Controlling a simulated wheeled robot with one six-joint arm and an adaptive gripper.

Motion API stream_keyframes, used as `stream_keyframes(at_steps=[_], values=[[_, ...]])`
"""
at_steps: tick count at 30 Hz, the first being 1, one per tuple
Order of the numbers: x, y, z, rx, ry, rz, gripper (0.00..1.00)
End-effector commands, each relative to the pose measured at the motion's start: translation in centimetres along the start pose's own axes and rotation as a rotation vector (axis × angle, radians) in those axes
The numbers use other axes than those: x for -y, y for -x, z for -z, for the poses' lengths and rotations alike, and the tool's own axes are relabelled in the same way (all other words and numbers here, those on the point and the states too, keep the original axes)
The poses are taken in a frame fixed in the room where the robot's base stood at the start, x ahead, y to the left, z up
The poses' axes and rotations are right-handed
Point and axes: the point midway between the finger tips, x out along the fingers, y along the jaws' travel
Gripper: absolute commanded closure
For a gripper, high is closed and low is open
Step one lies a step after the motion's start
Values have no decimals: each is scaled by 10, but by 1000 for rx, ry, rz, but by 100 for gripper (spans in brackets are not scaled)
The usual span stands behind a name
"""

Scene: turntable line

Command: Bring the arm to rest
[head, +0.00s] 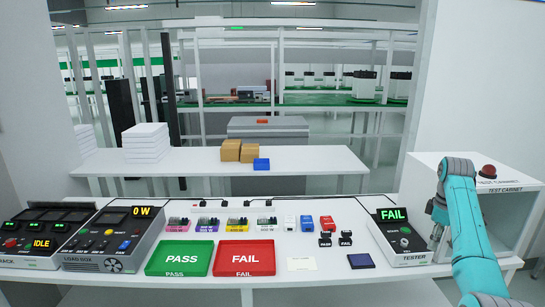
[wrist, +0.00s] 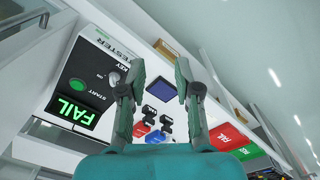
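My arm is teal and reaches in from the lower right in the head view, bent at the top. My gripper (head: 435,240) hangs at its end, beside the right edge of the tester (head: 402,258). In the wrist view my gripper (wrist: 160,72) has its two fingers apart with nothing held between them. The tester's display reads FAIL in green, and its start button also shows in the wrist view (wrist: 79,85). In the head view the fingertips are small and partly merged with the arm, so contact with the tester cannot be told.
A white test cabinet (head: 505,209) with a red button on top stands at the right, close to my arm. A green PASS tray (head: 180,273) and a red FAIL tray (head: 244,273) lie on the bench. A load box (head: 88,264) stands left. Several small parts line the bench.

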Motion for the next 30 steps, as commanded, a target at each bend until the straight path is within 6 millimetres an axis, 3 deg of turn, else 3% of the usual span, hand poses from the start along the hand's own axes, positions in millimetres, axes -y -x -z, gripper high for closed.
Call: stream_keyframes(at_steps=[8,14,20,30], values=[[5,-41,8,-13,-21,-30,67],[12,-86,15,-31,-47,-66,67],[32,-155,25,-63,-87,-122,67],[96,-283,31,-154,-180,-242,67]])
